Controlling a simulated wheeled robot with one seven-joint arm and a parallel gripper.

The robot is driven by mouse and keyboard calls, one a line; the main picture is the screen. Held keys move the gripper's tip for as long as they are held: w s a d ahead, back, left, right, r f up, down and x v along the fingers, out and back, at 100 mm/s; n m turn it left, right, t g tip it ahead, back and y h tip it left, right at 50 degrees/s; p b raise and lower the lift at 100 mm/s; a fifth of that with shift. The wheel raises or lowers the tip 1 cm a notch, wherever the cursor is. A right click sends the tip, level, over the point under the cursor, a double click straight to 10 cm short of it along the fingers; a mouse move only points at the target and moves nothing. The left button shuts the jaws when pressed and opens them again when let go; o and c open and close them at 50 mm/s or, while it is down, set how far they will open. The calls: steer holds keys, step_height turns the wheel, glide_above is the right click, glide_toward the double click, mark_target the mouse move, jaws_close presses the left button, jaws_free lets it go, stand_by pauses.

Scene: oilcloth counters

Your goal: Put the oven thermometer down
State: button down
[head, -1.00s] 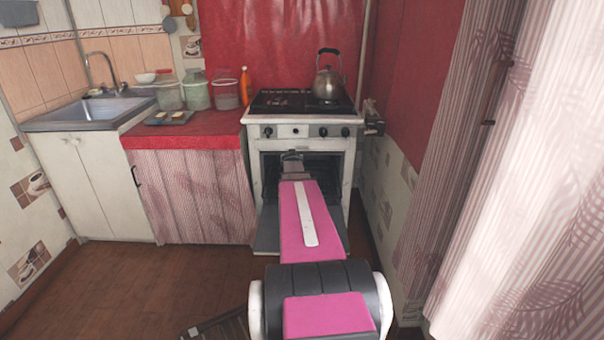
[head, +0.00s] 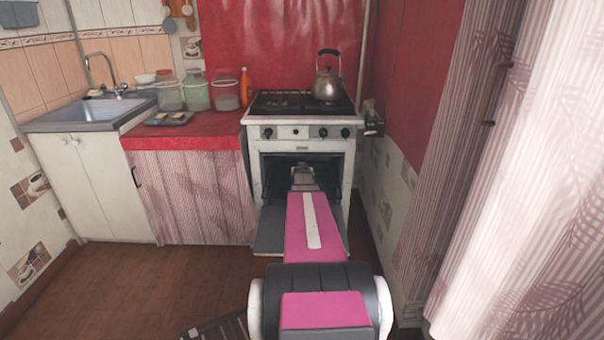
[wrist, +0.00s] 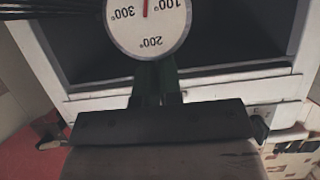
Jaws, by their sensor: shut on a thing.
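The oven thermometer (wrist: 148,24) has a round white dial with a red needle and shows upside down at the top of the wrist view. My gripper (wrist: 157,82) is shut on it, with the dial just beyond the fingertips. In the head view my gripper (head: 303,172) is at the open oven (head: 264,182) of the white stove, in front of its dark cavity. The thermometer cannot be made out in the head view.
The oven door (head: 270,240) is folded down under my arm. A kettle (head: 327,84) stands on the stove top. The red counter (head: 190,138) at left holds several jars, an orange bottle (head: 245,86) and a small tray (head: 168,118). Dark bars (wrist: 60,8) show at the wrist view's upper left.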

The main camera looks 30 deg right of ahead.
steer(key=c, duration=1.3)
jaws_free()
steer(key=shift+f, duration=0.1)
steer(key=v, duration=1.2)
steer(key=s+a+f+n+g+y, duration=0.1)
steer(key=s+a+f+g+y, duration=0.15)
steer(key=a, duration=0.75)
steer(key=s+a+f+n+g+y, duration=0.1)
steer(key=s+a+f+n+g, duration=0.15)
steer(key=a, duration=0.65)
steer(key=s+a+f+n+g+y, duration=0.15)
steer(key=a+f, duration=0.25)
steer(key=a, duration=0.6)
steer(key=s+a+n+g+y, duration=0.1)
steer(key=s+a+g, duration=0.3)
steer(key=s+a, duration=0.4)
steer(key=shift+s+a+f+g+y, duration=0.3)
steer(key=shift+s+a+f+g, duration=0.15)
steer(key=shift+a, duration=0.55)
